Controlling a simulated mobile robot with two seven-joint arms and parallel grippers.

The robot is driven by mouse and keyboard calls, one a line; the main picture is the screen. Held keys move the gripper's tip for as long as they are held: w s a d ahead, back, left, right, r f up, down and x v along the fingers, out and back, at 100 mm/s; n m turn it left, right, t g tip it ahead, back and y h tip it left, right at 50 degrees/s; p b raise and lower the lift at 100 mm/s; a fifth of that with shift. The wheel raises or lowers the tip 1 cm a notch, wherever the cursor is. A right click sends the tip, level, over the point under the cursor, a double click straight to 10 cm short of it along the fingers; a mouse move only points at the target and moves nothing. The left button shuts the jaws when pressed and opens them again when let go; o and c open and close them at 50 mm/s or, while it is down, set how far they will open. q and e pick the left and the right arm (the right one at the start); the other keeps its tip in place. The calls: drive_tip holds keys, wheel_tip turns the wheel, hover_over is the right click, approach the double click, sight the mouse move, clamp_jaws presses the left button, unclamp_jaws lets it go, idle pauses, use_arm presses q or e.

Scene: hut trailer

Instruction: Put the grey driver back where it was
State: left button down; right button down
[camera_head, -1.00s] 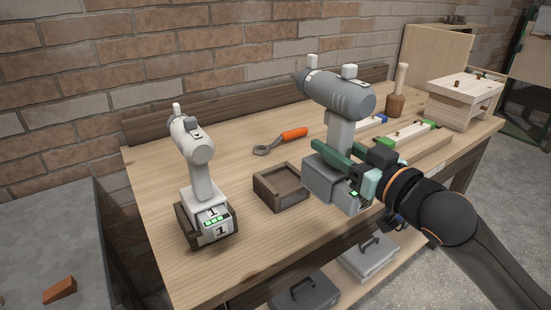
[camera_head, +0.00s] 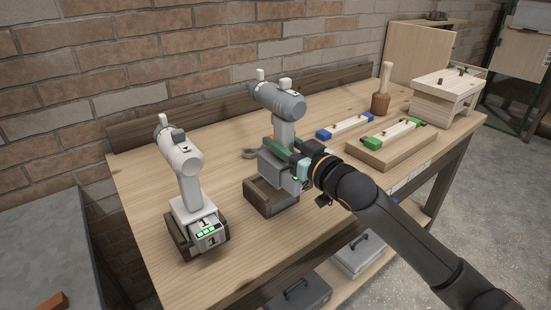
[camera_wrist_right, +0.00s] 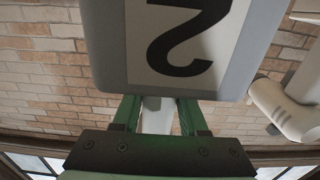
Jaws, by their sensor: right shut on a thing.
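The grey driver (camera_head: 278,102) is upright in my right gripper (camera_head: 284,146), which is shut on it just above its battery base. In the right wrist view, the base of the grey driver (camera_wrist_right: 112,45) shows a large 2 close to the green fingers (camera_wrist_right: 165,115). In the head view the base is over the dark wooden holder (camera_head: 268,207) at the middle of the bench and hides part of its opening. I cannot tell whether the base touches the holder. My left gripper is not in view.
A white driver (camera_head: 186,165) stands in another wooden holder (camera_head: 182,239), marked 1, to the left. An orange-handled tool is mostly hidden behind the grey driver. Clamps, a mallet (camera_head: 381,92) and a small wooden stool (camera_head: 445,97) are to the right.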

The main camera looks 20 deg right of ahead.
sight(275, 157)
drive_tip(key=shift+w+a+f, duration=0.3)
drive_tip(key=shift+w+f, duration=0.4)
drive_tip(key=shift+w, duration=0.1)
wheel_tip(275, 157, down, 3)
drive_tip(key=shift+w+f, duration=0.1)
drive_tip(key=shift+f, duration=0.2)
drive_tip(key=shift+c, duration=2.2)
unclamp_jaws()
drive_tip(key=shift+f, duration=0.2)
